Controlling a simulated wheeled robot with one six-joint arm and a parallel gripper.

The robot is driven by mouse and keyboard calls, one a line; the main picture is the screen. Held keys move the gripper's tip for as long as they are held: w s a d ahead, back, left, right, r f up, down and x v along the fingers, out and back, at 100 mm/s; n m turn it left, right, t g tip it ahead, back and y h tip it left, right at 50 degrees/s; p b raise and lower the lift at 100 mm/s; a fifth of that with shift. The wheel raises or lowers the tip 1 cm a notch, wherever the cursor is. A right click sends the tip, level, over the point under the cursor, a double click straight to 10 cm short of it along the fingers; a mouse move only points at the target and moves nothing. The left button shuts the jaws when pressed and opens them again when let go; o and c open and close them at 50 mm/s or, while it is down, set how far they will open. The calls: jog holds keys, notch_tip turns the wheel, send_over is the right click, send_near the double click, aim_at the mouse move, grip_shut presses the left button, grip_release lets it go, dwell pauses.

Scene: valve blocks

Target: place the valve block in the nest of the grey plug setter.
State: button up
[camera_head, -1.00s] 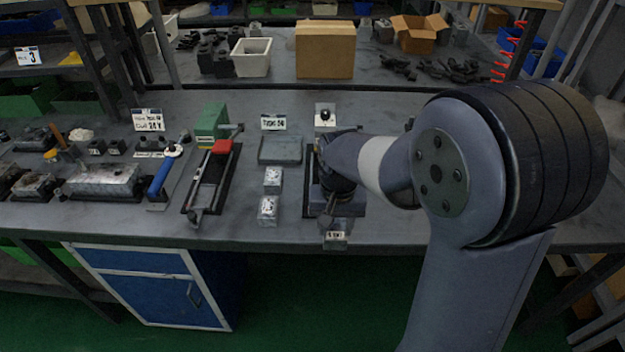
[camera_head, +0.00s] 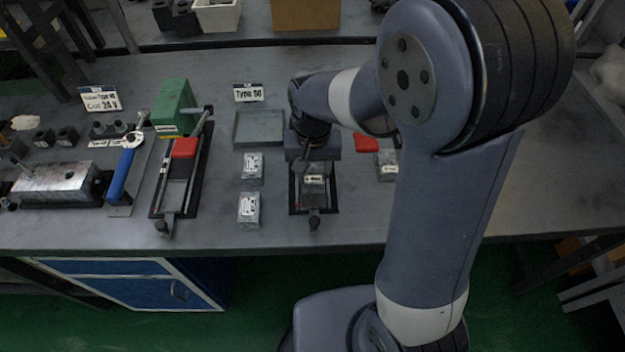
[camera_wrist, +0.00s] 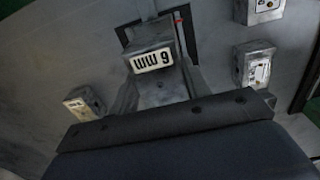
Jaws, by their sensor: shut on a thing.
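My gripper (camera_head: 312,158) is shut on a grey valve block (camera_head: 314,180) with a white label on its front. The grey plug setter (camera_head: 297,204) has a dark base and a front knob, and lies under the gripper and block. The block is over the setter's track, inside its outline. The nest is hidden, so I cannot tell whether the block touches it.
Two similar blocks (camera_head: 252,167) (camera_head: 248,209) stand left of the setter, and another (camera_head: 388,166) stands right of it beside my arm. A grey tray (camera_head: 258,128) lies behind left. A green plug setter (camera_head: 174,104) stands farther left.

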aim_at(313, 169)
jog(key=shift+f, duration=2.75)
jog(key=shift+f+b, duration=0.3)
jog(key=o, duration=1)
jog(key=shift+s, duration=0.1)
jog(key=shift+c, duration=0.2)
jog(key=o, duration=0.4)
jog(key=shift+s+f, duration=0.1)
jog(key=shift+s, duration=0.05)
jog(key=shift+d+r+p, duration=0.15)
jog(key=shift+r+p, duration=0.2)
jog(key=shift+r, duration=0.1)
jog(key=r, duration=1.2)
jog(key=shift+w, duration=0.2)
